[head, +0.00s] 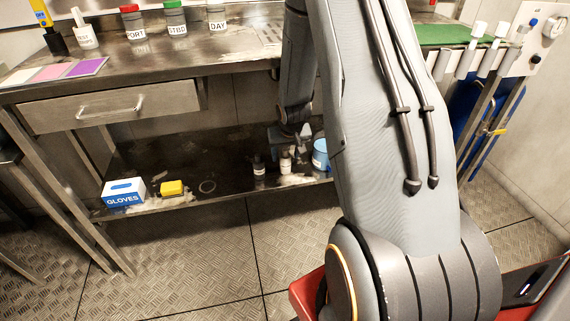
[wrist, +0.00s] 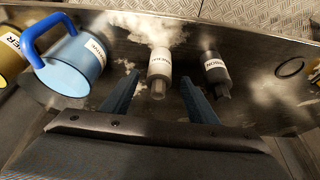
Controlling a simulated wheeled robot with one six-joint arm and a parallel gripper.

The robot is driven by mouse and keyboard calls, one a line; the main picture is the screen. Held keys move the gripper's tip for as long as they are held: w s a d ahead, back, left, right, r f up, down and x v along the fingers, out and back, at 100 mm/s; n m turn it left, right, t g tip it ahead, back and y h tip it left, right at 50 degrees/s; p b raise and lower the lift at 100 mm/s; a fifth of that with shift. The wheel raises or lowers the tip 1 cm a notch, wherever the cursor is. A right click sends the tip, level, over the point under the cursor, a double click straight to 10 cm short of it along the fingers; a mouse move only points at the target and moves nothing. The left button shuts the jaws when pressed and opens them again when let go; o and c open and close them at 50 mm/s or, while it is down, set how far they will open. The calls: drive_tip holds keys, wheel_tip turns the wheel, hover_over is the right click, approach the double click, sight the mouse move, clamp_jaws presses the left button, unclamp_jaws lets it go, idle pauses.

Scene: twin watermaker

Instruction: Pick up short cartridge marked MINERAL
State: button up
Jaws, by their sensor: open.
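A short pale cartridge (wrist: 159,66) with a white label lies in line with my gripper in the wrist view; its lettering is too small to read surely. In the head view the pale cartridge (head: 285,163) stands on the lower shelf. A dark cartridge (wrist: 215,70) with a white label is to its right in the wrist view, and the dark one (head: 259,168) shows left of it in the head view. My gripper (wrist: 159,80) is open, its blue fingers on either side of the pale cartridge's near end, with nothing gripped. In the head view my arm partly hides the gripper.
A blue jug (wrist: 75,65) with a raised handle stands left of the pale cartridge. A dark ring (wrist: 290,67) lies at the right. On the lower shelf (head: 225,190) are a GLOVES box (head: 124,192) and yellow sponge (head: 172,188). The counter (head: 200,55) overhangs the shelf.

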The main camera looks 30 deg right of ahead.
sight(286, 156)
drive_tip(key=b+x, duration=0.1)
drive_tip(key=x, duration=0.3)
drive_tip(key=shift+c, duration=0.2)
drive_tip(key=shift+r, duration=0.1)
drive_tip(key=c, duration=1.2)
drive_tip(key=shift+r, duration=0.1)
